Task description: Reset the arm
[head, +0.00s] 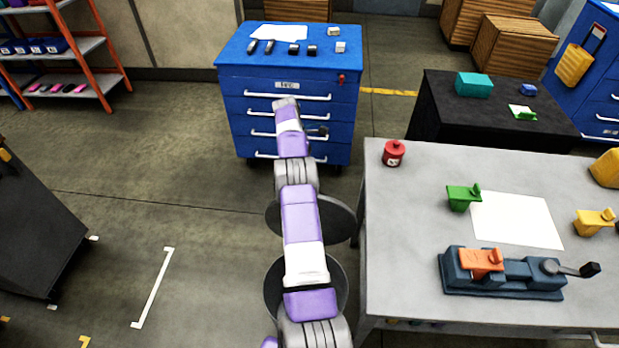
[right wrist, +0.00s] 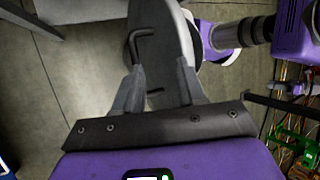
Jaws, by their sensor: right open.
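One of my purple and white arms (head: 303,220) reaches from the bottom middle of the head view up in front of the blue drawer cabinet (head: 235,110). I cannot tell from the picture which arm it is. A small dark part (head: 318,131) shows beside its far end; its nature is unclear. In the right wrist view my right gripper (right wrist: 160,68) has its two grey fingers spread apart. A dark hooked rod (right wrist: 145,38) shows beyond the fingers in front of a grey disc-shaped surface; I see no grip on it. My left gripper is not seen.
The grey table (head: 405,230) at right carries a red canister (head: 393,153), a green block (head: 462,197), white paper (head: 518,219) and a dark blue vise (head: 525,277) with an orange piece (head: 481,261). A black table (head: 432,105) stands behind. The left floor is mostly open.

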